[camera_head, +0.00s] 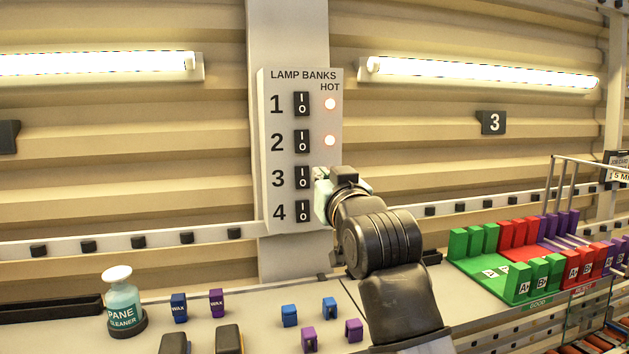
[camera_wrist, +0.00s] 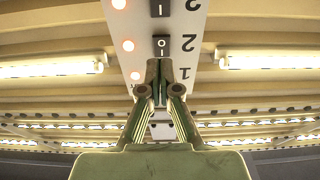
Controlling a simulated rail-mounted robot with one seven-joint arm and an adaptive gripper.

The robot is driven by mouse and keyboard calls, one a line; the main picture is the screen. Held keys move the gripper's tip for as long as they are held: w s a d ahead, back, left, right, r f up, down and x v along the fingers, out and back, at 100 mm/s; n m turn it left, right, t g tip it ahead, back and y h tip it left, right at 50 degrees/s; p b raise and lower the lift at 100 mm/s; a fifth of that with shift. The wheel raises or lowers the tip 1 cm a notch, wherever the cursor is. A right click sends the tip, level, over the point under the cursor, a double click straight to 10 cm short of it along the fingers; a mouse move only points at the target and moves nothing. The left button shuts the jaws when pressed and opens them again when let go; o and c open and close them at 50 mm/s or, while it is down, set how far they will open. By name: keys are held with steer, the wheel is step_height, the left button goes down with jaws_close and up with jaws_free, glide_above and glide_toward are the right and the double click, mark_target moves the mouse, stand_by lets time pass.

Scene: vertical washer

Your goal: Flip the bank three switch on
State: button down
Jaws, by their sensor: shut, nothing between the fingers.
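The white lamp banks panel (camera_head: 292,230) carries black rocker switches marked I and O, numbered 1 to 4. The bank three switch (camera_head: 302,177) is third from the top; its rocker tilt is too small to read. My gripper (camera_head: 318,178) is shut and empty, just right of that switch and in front of its lamp. I cannot tell whether it touches the panel. In the wrist view the panel appears upside down, with my closed fingertips (camera_wrist: 159,64) over it. A glowing lamp (camera_wrist: 119,4) at the top edge, beside a partly cut-off number, appears to be bank three's.
Lamps for banks one (camera_head: 330,104) and two (camera_head: 330,140) glow. The bench below holds a pane cleaner bottle (camera_head: 123,302), small blue and purple blocks, and coloured racks (camera_head: 490,285) at right. Lit tubes (camera_head: 480,73) hang either side. Space left of the panel is clear.

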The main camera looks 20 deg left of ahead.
steer(key=shift+s+d+r+p, duration=0.15)
steer(key=shift+s+d+p, duration=0.2)
steer(key=shift+s+p, duration=0.25)
steer(key=shift+s+d+r+p, duration=0.1)
steer(key=shift+s+d+p, duration=0.3)
steer(key=shift+s, duration=0.2)
